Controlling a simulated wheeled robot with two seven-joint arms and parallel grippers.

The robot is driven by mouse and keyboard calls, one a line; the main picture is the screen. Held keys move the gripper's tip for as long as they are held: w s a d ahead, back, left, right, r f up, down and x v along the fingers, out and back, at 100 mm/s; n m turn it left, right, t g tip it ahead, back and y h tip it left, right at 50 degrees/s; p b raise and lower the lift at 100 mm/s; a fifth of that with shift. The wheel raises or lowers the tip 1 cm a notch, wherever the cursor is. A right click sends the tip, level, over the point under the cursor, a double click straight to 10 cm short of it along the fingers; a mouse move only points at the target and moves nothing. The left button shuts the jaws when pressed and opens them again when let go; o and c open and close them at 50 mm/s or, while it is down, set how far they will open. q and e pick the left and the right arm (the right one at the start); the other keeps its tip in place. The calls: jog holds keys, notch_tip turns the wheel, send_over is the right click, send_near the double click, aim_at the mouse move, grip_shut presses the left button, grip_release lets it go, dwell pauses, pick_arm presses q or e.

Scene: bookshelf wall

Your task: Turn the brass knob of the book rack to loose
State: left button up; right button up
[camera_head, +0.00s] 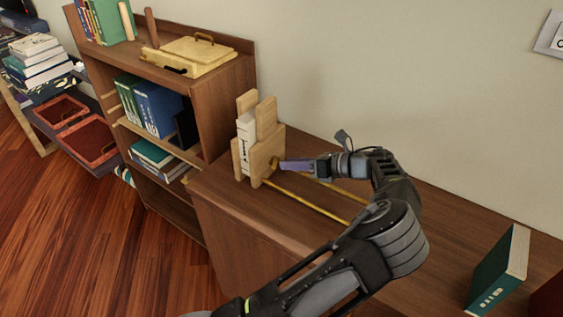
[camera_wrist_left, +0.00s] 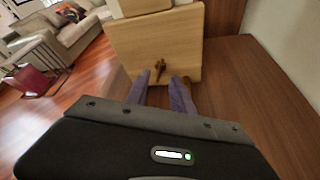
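The book rack (camera_head: 265,150) is light wood with upright end panels and stands on the brown cabinet top. A white book (camera_head: 246,135) stands between its panels. The brass knob (camera_head: 274,163) is on the panel facing my left gripper (camera_head: 284,165). In the left wrist view the rack panel (camera_wrist_left: 185,38) is straight ahead and the knob (camera_wrist_left: 160,66) shows low on it. My left gripper (camera_wrist_left: 162,77) is open, its fingertips either side of the knob's line. I cannot tell whether they touch it. My right gripper is out of view.
Two brass rails (camera_head: 308,196) run from the rack along the cabinet top (camera_head: 440,228). A green book (camera_head: 499,268) stands at the right. A bookshelf (camera_head: 228,95) with books and a yellow box (camera_head: 190,56) stands at the left. The wall (camera_head: 370,70) is behind.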

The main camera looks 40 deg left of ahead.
aim_at(275, 163)
pick_arm(q)
jog(key=x, duration=0.4)
grip_shut()
dwell(0.6)
